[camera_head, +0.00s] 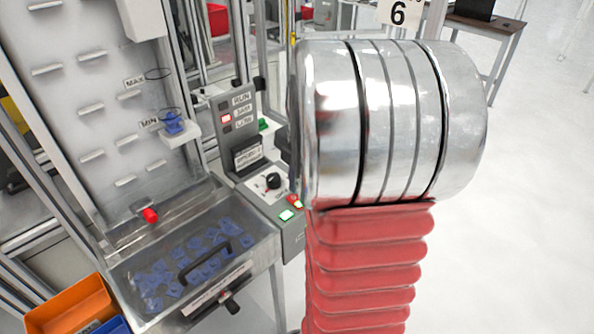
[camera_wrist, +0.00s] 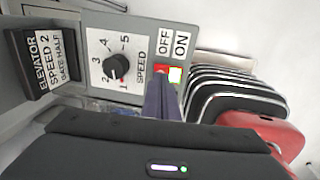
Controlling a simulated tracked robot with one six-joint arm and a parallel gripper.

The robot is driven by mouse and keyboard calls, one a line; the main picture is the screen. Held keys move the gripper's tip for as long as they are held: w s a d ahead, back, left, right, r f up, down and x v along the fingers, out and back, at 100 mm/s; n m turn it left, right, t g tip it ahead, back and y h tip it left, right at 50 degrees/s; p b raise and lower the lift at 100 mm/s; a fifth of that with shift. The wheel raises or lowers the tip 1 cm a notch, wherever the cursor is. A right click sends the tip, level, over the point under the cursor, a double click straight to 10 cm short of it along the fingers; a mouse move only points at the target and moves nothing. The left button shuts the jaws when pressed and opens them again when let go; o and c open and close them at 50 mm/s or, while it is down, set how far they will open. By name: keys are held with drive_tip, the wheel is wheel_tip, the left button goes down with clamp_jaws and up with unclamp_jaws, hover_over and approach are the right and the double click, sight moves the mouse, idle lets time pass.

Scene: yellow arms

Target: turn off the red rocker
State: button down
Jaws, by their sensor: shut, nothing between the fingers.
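The red rocker (camera_wrist: 161,72) sits under the OFF label on the grey control panel in the wrist view. A lit green part (camera_wrist: 176,74) is beside it under the ON label. My gripper (camera_wrist: 160,82) is shut and empty. Its dark fingers point at the panel, with the tips at or just in front of the red rocker's lower edge; I cannot tell whether they touch it. In the head view, red and green parts show at the panel's right edge, and my arm hides the gripper.
A black speed knob (camera_wrist: 116,66) is left of the rocker, near the fingers. In the head view, a clear-fronted bin (camera_head: 195,265) of blue parts stands left of the panel, with an orange bin (camera_head: 75,305) at lower left. Open floor (camera_head: 530,200) lies to the right.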

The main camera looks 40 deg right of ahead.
drive_tip(key=shift+w+f, duration=0.15)
drive_tip(key=shift+f, duration=1.05)
drive_tip(key=shift+w+a+f, duration=0.1)
drive_tip(key=shift+w+a, duration=0.1)
drive_tip(key=shift+s+d, duration=0.15)
drive_tip(key=shift+s, duration=0.1)
drive_tip(key=shift+s+r, duration=0.2)
drive_tip(key=shift+s, duration=0.5)
